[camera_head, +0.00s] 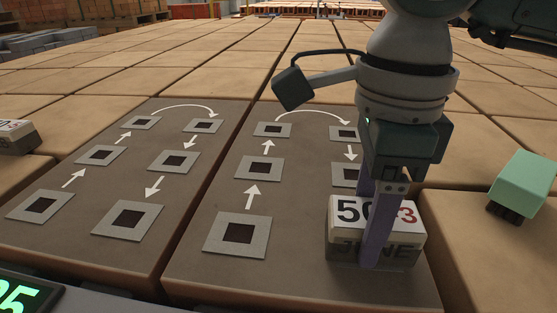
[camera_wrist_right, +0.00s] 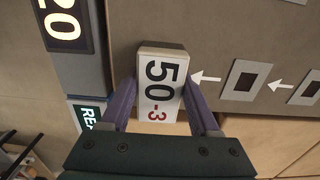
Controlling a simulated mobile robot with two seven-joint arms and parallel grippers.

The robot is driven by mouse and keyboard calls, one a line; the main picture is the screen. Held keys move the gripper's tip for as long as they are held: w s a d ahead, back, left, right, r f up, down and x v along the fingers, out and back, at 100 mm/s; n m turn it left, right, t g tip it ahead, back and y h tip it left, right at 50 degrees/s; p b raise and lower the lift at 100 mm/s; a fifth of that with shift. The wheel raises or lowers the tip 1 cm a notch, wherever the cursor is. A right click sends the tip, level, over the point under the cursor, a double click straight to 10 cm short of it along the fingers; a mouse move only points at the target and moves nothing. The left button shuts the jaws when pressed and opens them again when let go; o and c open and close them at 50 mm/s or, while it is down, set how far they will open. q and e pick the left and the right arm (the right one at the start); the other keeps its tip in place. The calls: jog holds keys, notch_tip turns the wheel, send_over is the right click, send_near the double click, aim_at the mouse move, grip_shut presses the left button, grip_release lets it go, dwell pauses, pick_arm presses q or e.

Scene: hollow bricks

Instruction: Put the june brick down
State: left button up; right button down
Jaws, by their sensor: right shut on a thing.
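My left gripper is not in view.
Grey square frames with dark centres, such as this frame (camera_head: 237,234), are linked by white arrows on both panels. Another white-topped brick (camera_head: 16,136) sits at the left edge. A green-lit display (camera_head: 25,295) is at the lower left.

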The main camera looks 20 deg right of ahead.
jog(key=shift+c, duration=0.6)
grip_release()
jog(key=shift+f, duration=0.1)
notch_tip(320, 180, up, 12)
jog(key=p, duration=0.1)
jog(key=shift+r, duration=0.2)
dwell(0.3)
